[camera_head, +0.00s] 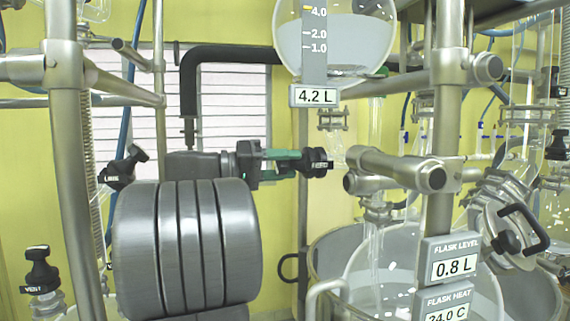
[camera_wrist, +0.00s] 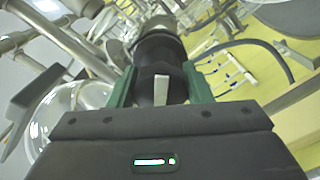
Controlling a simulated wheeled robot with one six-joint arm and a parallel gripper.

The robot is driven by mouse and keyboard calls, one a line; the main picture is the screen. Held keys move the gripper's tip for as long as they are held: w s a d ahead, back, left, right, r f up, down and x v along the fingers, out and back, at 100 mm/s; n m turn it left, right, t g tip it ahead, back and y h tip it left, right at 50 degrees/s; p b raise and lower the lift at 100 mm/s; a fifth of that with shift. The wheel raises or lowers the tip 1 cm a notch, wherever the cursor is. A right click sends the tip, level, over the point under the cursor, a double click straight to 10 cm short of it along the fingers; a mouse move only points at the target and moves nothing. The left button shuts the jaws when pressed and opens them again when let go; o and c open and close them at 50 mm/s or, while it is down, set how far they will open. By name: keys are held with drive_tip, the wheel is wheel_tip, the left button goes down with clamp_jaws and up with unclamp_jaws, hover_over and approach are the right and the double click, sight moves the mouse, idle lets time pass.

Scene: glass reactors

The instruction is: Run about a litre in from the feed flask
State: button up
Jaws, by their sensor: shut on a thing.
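The feed flask (camera_head: 350,45) hangs at the top centre, a round glass vessel with a scale and a readout (camera_head: 316,96) of 4.2 L. Below it is a black knob marked FEED (camera_head: 319,162). My gripper (camera_head: 300,162), with green fingers, reaches in from the left and is shut on this knob. In the wrist view, the green fingers stand on both sides of the black feed knob (camera_wrist: 145,88), which has a pale bar on it. The reactor flask (camera_head: 400,265) sits low at the right, with a flask level sign (camera_head: 453,268) of 0.8 L.
Steel posts and clamps (camera_head: 448,150) frame the glassware closely. A LINE knob (camera_head: 122,168) and a VENT knob (camera_head: 39,270) are at the left. A metal flange with a black handle (camera_head: 520,230) is at the right. A metal bath (camera_head: 330,250) surrounds the flask.

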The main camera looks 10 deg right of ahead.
idle(0.4)
drive_tip(key=o, duration=1)
drive_tip(key=shift+a, duration=0.1)
drive_tip(key=a+b, duration=0.2)
drive_tip(key=a, duration=1.1)
drive_tip(key=shift+s+a, duration=0.2)
drive_tip(key=shift+a, duration=0.15)
